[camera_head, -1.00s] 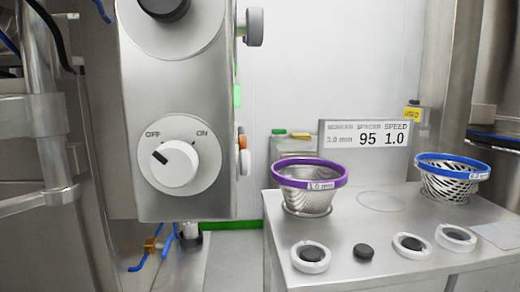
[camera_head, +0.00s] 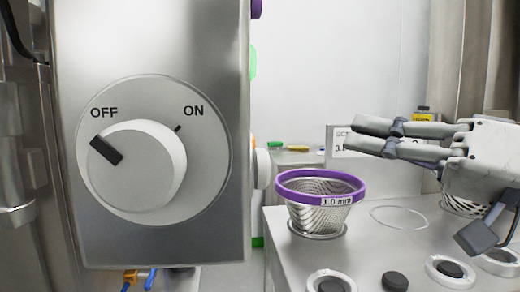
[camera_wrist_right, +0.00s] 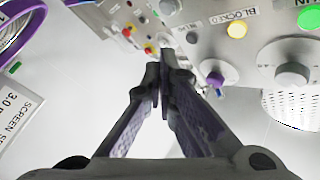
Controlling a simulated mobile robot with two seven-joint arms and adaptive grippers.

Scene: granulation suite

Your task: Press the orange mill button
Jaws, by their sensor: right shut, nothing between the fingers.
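The big steel box (camera_head: 65,55) with the OFF/ON knob (camera_head: 140,170) fills the left of the head view; its knob marker points toward OFF. On its right side, seen edge-on, is a thin orange sliver (camera_head: 254,141), perhaps the orange button, above a pale round knob (camera_head: 262,168). My right gripper (camera_head: 352,134) is shut and empty, fingers pointing left, in the air at right, apart from the box.
A purple-rimmed mesh basket (camera_head: 320,187) stands on the steel bench (camera_head: 290,250), below and left of my gripper. A display sign (camera_head: 342,140) is partly hidden by my fingers. White rings (camera_head: 330,282) line the bench front. Air between gripper and box is free.

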